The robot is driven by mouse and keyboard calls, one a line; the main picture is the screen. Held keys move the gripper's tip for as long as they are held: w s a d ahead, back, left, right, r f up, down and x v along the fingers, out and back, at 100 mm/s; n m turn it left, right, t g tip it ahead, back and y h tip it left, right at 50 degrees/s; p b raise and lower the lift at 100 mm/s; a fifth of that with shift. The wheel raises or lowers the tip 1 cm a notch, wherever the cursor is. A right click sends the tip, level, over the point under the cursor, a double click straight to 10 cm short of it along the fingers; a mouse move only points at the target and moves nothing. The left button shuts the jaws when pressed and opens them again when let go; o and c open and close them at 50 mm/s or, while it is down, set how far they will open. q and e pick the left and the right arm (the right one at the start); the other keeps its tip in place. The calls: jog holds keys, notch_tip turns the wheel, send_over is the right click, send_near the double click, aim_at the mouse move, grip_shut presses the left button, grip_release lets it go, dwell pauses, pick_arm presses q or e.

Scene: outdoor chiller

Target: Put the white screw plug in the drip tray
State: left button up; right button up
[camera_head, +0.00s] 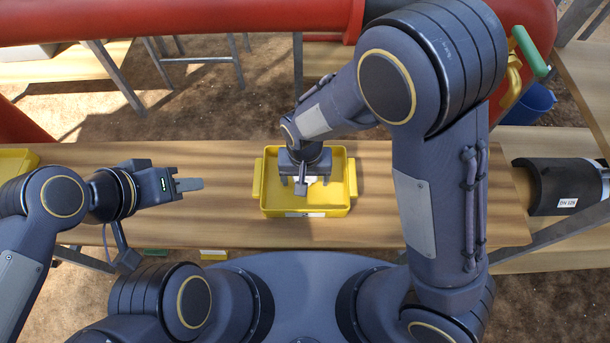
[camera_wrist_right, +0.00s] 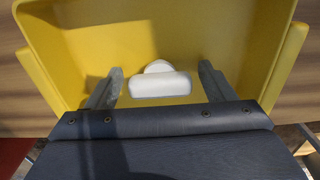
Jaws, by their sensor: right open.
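The white screw plug (camera_wrist_right: 160,86) lies inside the yellow drip tray (camera_wrist_right: 270,35) in the right wrist view. My right gripper (camera_wrist_right: 161,70) is open, with one finger on each side of the plug and a gap to both. In the head view the right gripper (camera_head: 302,187) is over the drip tray (camera_head: 338,200) and hides most of the plug; a bit of white (camera_head: 313,180) shows beside it. My left gripper (camera_head: 190,184) is over the table, left of the tray and apart from it. Whether its fingers are open is unclear from this side.
The tray stands on a long wooden table (camera_head: 420,200) with bare wood on both sides. A large red pipe (camera_head: 200,20) runs behind. A dark cylinder with a label (camera_head: 560,186) lies at the right. Another yellow container (camera_head: 15,160) is at the far left.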

jog(key=shift+r, duration=0.1)
jog(key=shift+r, duration=0.35)
notch_tip(320, 180, up, 12)
jog(key=f+p, duration=0.1)
jog(key=p, duration=0.1)
jog(key=s+d+r+t+y, duration=0.1)
jog(key=s+d+r+t, duration=0.1)
jog(key=d, duration=0.5)
jog(key=s+d+r+m+t+y, duration=0.1)
jog(key=s+d+r, duration=0.3)
jog(key=s+d, duration=0.2)
jog(key=s+d+r+t+y, duration=0.1)
jog(key=s+d+r+t, duration=0.1)
jog(key=d, duration=0.5)
jog(key=shift+s+d+r+m+t+y, duration=0.3)
jog(key=shift+s+r+y, duration=0.1)
jog(key=shift+s+r, duration=0.6)
jog(key=shift+w+r, duration=0.1)
